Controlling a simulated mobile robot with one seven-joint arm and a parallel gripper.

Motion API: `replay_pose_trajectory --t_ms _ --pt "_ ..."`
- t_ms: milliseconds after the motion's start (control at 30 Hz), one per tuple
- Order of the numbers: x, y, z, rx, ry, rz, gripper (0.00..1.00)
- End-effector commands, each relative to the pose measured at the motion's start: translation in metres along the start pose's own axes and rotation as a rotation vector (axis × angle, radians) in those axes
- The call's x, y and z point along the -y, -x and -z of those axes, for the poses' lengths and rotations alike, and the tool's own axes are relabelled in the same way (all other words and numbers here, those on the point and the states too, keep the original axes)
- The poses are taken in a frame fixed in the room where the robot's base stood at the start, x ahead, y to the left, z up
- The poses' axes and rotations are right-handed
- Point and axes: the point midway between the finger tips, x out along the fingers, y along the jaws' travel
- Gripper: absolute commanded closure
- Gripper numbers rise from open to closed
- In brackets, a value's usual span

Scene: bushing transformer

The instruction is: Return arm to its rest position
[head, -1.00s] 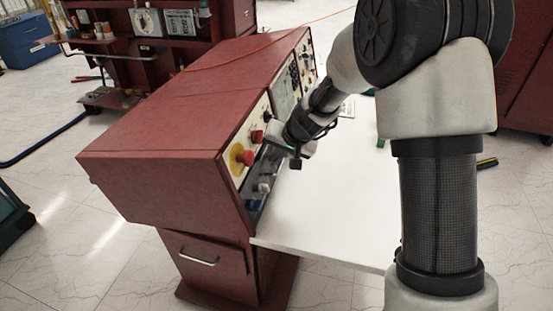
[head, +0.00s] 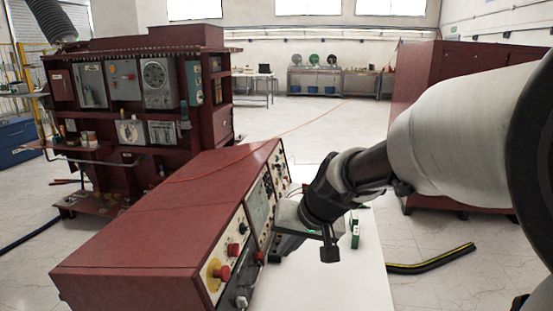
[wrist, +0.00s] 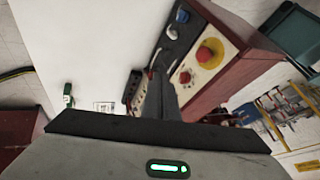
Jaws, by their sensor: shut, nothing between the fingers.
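My gripper (head: 276,246) is in front of the sloped panel of the dark red console (head: 165,225), above the white table (head: 345,285). In the wrist view my gripper (wrist: 160,92) has its fingers together, with nothing visible between them. The panel carries a red mushroom button on a yellow base (head: 221,271), several knobs and a screen. In the wrist view the red button (wrist: 206,55) stands to the right of the fingers, apart from them. In the head view the arm hides part of the panel's far end.
A small green object (head: 355,236) stands on the table to the right of my gripper. A black-and-yellow hose (head: 432,262) lies on the floor at right. A large dark red cabinet (head: 425,85) stands behind the arm. A dark red instrument rack (head: 150,100) stands at back left.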

Motion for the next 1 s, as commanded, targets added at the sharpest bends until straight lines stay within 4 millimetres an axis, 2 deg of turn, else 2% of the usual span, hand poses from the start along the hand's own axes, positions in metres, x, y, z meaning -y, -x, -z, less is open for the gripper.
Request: replay_pose_trajectory --t_ms 33,100,200,400,667,700,1000 --pt "-0.005 0.031 -0.013 -0.012 0.019 -0.021 1.0" --pt "-0.015 0.063 -0.035 -0.012 0.04 -0.057 1.0" --pt "-0.029 0.097 -0.065 -0.013 0.057 -0.112 1.0" --pt "-0.053 0.138 -0.111 -0.019 0.07 -0.206 1.0" --pt "-0.083 0.171 -0.159 -0.034 0.064 -0.321 1.0" --pt "-0.076 0.186 -0.149 -0.03 0.063 -0.319 1.0" --pt "-0.055 0.242 -0.119 -0.028 0.064 -0.315 1.0"
